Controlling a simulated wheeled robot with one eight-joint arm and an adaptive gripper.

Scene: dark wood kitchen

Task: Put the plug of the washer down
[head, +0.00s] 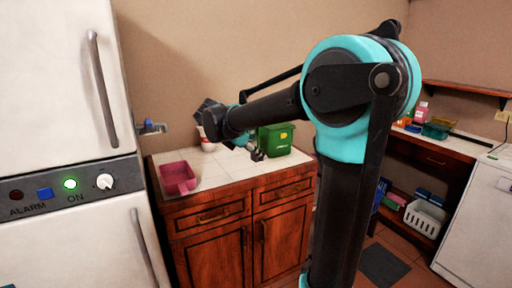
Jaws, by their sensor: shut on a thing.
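My gripper (257,154) is small and dark in the head view, over the tiled counter, below the folded end of my arm. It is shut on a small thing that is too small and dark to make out. I cannot tell whether this is the plug or whether it touches the tiles. A white appliance (478,222), which looks like the washer, stands at the right edge and is cut off by the frame. A thin dark cord (497,149) shows above its top, near a wall socket (502,116).
The tiled counter (222,171) bears a pink tray (177,178) at left and a green bin (276,139) at the back right. A white fridge (60,90) stands at left. Shelves (440,146) with bottles and boxes are at right, with a white basket (425,219) below.

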